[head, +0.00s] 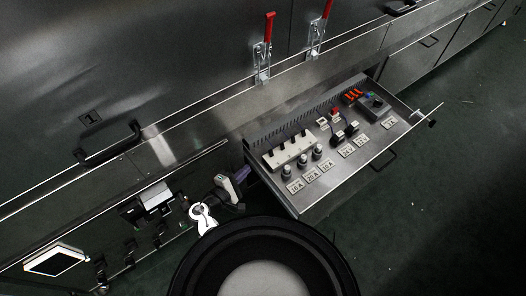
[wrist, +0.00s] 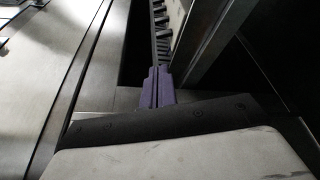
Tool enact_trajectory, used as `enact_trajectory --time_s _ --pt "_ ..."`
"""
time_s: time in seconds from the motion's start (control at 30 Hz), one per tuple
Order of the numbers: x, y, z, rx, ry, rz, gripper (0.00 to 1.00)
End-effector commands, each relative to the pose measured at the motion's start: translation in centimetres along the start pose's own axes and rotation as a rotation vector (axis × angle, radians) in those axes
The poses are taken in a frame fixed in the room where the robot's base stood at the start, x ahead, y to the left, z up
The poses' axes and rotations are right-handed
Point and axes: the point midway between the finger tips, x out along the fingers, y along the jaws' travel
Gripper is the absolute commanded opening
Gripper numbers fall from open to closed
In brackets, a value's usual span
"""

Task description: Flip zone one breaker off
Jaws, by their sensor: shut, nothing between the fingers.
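A white breaker block (head: 288,152) with a row of several black levers sits at the left end of an open grey drawer (head: 345,185). Which lever is zone one, and which way each is set, is too small to tell. My gripper (head: 243,173) is beside the drawer's left end, apart from the breaker block. In the wrist view, its two purple fingers (wrist: 158,88) are shut together with nothing between them. Beyond them, a strip of black toothed parts (wrist: 161,30) runs away along the drawer's inside.
White-capped round fuses (head: 301,160) and number labels (head: 311,177) lie in front of the block. A dark device (head: 373,105) sits at the drawer's right. Two red-handled clamps (head: 268,30) stand on the panel behind. The drawer wall (head: 268,185) rises near my gripper.

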Motion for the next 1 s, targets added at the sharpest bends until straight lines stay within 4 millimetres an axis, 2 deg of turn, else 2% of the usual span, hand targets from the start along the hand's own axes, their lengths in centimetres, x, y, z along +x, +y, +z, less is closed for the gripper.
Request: enact_trajectory --time_s 0.03,0.3,0.5,0.7,1.0 --pt "1.2 0.1 0.0 0.001 -0.003 0.000 0.00" --pt "7.0 0.1 0.0 0.001 -0.002 0.000 0.00" --pt "10.0 0.1 0.0 0.001 -0.002 0.001 0.00" --pt "11.1 0.0 0.0 0.001 0.000 0.000 0.00" --pt "11.2 0.0 0.0 0.000 0.001 0.001 0.00"
